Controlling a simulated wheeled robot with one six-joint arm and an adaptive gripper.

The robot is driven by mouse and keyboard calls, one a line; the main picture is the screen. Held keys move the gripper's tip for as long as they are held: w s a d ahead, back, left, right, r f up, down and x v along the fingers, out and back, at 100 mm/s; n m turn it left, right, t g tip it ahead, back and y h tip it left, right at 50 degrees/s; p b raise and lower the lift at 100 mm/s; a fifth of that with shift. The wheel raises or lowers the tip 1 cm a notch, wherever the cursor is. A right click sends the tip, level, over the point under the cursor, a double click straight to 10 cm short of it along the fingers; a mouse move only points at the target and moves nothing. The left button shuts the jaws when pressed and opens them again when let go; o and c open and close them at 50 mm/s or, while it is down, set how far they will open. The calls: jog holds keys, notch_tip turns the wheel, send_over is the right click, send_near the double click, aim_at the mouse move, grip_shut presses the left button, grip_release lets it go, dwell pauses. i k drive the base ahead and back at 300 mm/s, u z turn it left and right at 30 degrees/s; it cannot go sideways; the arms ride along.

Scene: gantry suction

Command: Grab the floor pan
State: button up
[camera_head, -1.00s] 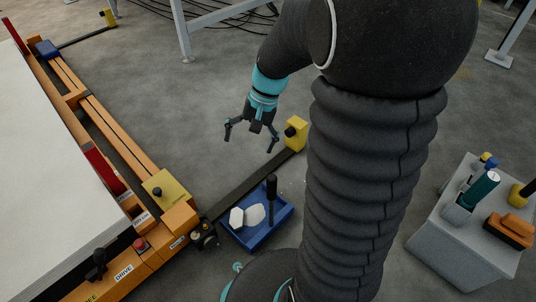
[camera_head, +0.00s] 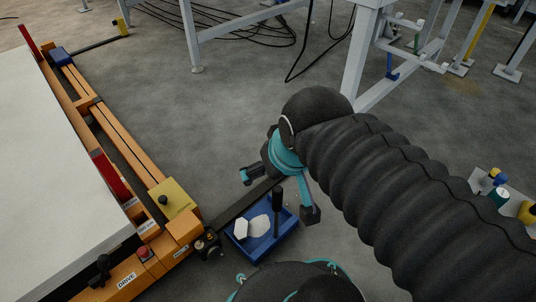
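The floor pan is a blue tray (camera_head: 284,233) on the grey floor at lower centre, just right of the orange machine. A white block (camera_head: 241,229) and a pale flat piece (camera_head: 260,225) lie in it. A dark upright handle (camera_head: 277,199) rises from its far side. My gripper (camera_head: 281,194) is above and behind the pan, fingers spread wide, one on each side of the handle in the picture. It looks open and empty. I cannot tell how far above the handle it is.
The orange machine (camera_head: 122,137) with a white slab (camera_head: 55,150) fills the left. A dark bar (camera_head: 240,204) runs along the floor behind the pan. Grey frame legs (camera_head: 190,40) and cables (camera_head: 250,22) stand at the back. A pedestal with items (camera_head: 492,182) is at right.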

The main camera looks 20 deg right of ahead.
aim_at(270, 222)
jog(key=u, duration=0.25)
jog(key=k, duration=0.4)
jog(key=u, duration=0.75)
jog(key=k, duration=0.7)
jog(key=u, duration=0.2)
